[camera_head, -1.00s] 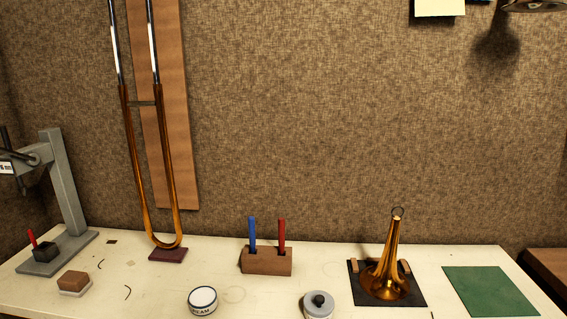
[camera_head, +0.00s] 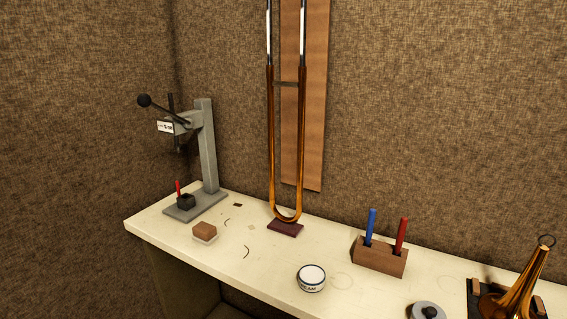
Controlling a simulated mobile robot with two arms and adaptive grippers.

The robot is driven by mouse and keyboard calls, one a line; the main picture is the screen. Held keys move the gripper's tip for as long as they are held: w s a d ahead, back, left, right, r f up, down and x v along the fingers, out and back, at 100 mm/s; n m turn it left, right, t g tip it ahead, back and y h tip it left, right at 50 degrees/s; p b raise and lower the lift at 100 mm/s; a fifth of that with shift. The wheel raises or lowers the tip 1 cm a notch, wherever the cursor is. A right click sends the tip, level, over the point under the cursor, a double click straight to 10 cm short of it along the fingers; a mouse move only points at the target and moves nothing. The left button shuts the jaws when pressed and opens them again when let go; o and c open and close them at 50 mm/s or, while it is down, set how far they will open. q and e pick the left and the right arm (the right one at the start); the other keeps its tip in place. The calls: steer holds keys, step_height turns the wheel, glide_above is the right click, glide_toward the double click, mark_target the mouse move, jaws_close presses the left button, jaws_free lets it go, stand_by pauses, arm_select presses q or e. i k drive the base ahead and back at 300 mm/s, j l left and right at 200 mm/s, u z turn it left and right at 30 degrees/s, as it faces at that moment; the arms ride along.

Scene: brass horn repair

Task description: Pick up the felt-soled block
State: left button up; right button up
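The felt-soled block (camera_head: 205,231) is a small brown wooden block with a pale layer under it. It rests on the cream-coloured workbench (camera_head: 150,232) near the front edge at the left, in front of the grey press stand. Nothing touches it and its top is clear. Neither of my grippers shows in the head view.
A grey press (camera_head: 209,150) with a red-handled tool at its base stands behind the block. A trombone slide (camera_head: 271,150) rises from a dark red pad. A round tin (camera_head: 311,278), a wooden holder (camera_head: 380,257) with two pens, a lidded pot (camera_head: 427,311) and a brass bell (camera_head: 528,285) stand to the right.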

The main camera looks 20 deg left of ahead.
mark_target(204, 233)
steer(key=u, duration=1.3)
